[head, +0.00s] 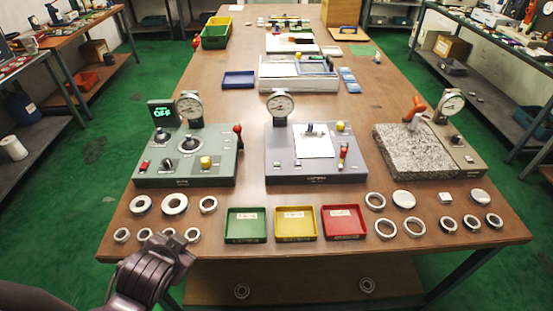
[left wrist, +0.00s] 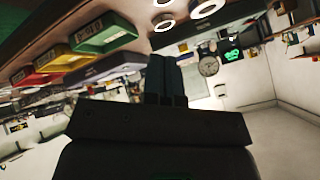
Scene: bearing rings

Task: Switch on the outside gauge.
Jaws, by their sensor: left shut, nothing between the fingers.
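Three gauge stations stand in a row on the wooden bench; I cannot read which is labelled as the outside gauge. The left station (head: 215,166) is grey-green, with a display (head: 163,114) in green letters that look like OFF, a round dial (head: 189,107), knobs, a red switch (head: 144,165), a yellow button (head: 206,162) and a red-knobbed lever (head: 238,140). The display also shows in the left wrist view (left wrist: 232,55). My left gripper (left wrist: 166,62) is shut and empty, low at the bench's front-left edge in the head view. My right gripper is not in view.
The middle station (head: 285,165) and granite station (head: 410,150) stand to the right. Green (head: 246,239), yellow (head: 296,237) and red (head: 343,236) trays line the front. Several metal rings (head: 175,204) lie left and right of them. A blue tray (head: 238,86) lies farther back.

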